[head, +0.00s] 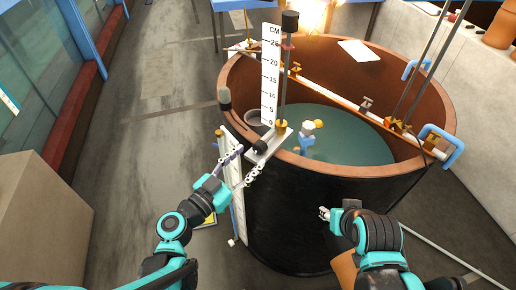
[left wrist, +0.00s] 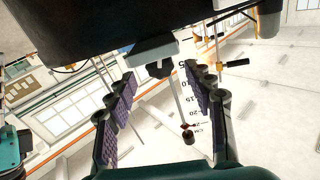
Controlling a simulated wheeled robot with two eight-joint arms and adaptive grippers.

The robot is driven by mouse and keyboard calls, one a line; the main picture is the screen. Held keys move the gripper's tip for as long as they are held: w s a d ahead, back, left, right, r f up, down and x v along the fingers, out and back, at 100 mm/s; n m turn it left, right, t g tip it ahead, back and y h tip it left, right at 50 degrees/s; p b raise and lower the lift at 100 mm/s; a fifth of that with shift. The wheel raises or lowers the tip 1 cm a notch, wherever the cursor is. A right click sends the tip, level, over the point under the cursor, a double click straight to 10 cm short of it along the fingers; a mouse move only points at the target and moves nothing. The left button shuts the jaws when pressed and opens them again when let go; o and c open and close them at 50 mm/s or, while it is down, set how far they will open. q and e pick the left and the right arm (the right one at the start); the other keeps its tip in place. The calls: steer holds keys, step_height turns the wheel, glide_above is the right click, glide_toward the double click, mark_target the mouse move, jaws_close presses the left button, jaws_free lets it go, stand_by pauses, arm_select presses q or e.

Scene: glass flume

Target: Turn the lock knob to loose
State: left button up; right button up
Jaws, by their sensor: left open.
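The black lock knob (head: 260,147) sits on a pale bracket at the near left rim of the tub, at the foot of the white CM scale (head: 270,75). In the left wrist view the knob (left wrist: 160,70) shows below the bracket (left wrist: 150,50), beyond and between the finger pads. My left gripper (head: 243,164) is open, its fingers on either side of the knob's line and apparently apart from it. The left wrist view also shows the gripper (left wrist: 162,84) empty. My right gripper (head: 325,213) is in front of the tub's dark wall, too small to judge.
The round tub (head: 330,178) holds greenish water and has blue handles (head: 442,146). A rail (head: 335,92) with brass clamps crosses it, with thin rods at the right. A cardboard-coloured box (head: 45,215) stands at the left. The floor (head: 140,130) between is mostly clear.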

mark_target(257, 151)
arm_select(q)
steer(key=x, duration=0.5)
steer(key=shift+b, duration=0.35)
steer(key=shift+c, duration=0.3)
steer(key=c, duration=1.1)
